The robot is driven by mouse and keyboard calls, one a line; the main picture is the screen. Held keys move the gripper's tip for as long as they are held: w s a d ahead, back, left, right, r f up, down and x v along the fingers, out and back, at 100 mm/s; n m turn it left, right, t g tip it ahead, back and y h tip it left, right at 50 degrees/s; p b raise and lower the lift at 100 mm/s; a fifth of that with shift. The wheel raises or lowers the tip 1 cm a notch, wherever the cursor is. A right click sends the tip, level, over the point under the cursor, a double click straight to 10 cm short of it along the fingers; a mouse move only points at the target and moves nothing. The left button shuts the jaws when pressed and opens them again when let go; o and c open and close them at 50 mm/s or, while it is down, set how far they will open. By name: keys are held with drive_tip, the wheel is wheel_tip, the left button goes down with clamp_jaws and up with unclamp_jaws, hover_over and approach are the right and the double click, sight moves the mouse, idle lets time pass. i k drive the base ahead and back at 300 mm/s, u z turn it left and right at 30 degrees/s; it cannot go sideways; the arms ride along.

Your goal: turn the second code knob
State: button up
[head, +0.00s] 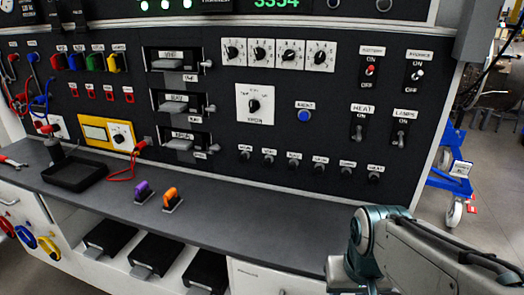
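A row of several code knobs sits on white dial plates at the upper middle of the black panel in the head view. The second code knob from the left (261,54) is a small black knob with a light pointer mark. Its exact setting is too small to read. My arm shows at the lower right, well below and to the right of the knobs and apart from the panel. My gripper's fingers are not visible.
A larger single knob (254,105) and a blue button (304,116) lie below the code knobs. Toggle switches (371,71) are to their right. The grey bench shelf (235,226) juts out below, with purple (144,193) and orange (171,199) handled items on it.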

sight(260, 53)
drive_tip(key=z, duration=1.15)
drive_tip(key=k, duration=0.9)
drive_tip(key=u, duration=1.6)
